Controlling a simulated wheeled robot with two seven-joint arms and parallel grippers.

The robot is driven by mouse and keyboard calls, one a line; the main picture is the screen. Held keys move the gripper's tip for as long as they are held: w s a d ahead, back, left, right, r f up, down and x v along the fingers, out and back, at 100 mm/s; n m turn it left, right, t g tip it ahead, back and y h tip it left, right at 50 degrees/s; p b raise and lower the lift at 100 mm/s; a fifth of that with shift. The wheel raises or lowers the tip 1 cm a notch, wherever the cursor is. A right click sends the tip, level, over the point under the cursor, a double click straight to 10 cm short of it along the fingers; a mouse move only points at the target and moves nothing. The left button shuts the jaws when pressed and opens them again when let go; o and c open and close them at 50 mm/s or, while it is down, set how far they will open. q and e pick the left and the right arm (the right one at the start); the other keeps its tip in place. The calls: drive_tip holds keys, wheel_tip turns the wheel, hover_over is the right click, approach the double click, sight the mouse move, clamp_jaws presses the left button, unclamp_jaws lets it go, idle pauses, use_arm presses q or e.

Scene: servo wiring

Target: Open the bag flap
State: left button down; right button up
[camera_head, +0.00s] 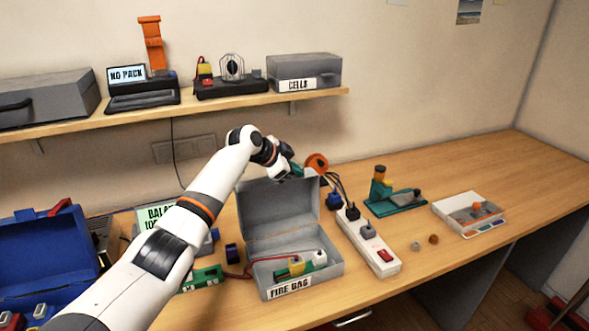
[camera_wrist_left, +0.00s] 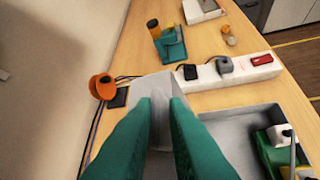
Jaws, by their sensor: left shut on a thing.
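The fire bag (camera_head: 330,283) is a grey box labelled "FIRE BAG" on the bench. Its flap (camera_head: 278,212) stands up at the back, roughly upright, so the inside shows. My left gripper (camera_head: 295,171) is at the top edge of the flap, toward its right corner. In the left wrist view its green fingers (camera_wrist_left: 159,100) are shut on the grey flap (camera_wrist_left: 152,84). A green and yellow pack with a white connector (camera_head: 302,264) lies inside the bag, with a red lead over the left rim. My right gripper is not in view.
A white power strip (camera_head: 370,243) with plugs stands right of the bag, with an orange reel (camera_head: 316,163) and cables behind. A blue case (camera_head: 45,252) is at the left. A shelf (camera_head: 215,108) runs above. The bench is clear at the far right.

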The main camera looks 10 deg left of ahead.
use_arm(q)
drive_tip(key=shift+s+a+f, duration=0.15)
drive_tip(key=shift+a+f, duration=0.05)
drive_tip(key=shift+f, duration=0.4)
drive_tip(key=c, duration=1.7)
unclamp_jaws()
drive_tip(key=shift+o, duration=0.6)
drive_tip(key=shift+w+a, duration=0.1)
drive_tip(key=shift+w, duration=0.25)
drive_tip(key=shift+s+r, duration=0.25)
drive_tip(key=shift+r, duration=0.2)
drive_tip(key=b+v, duration=0.3)
drive_tip(key=v, duration=0.8)
drive_tip(key=shift+a, duration=0.3)
drive_tip(key=shift+f, duration=0.1)
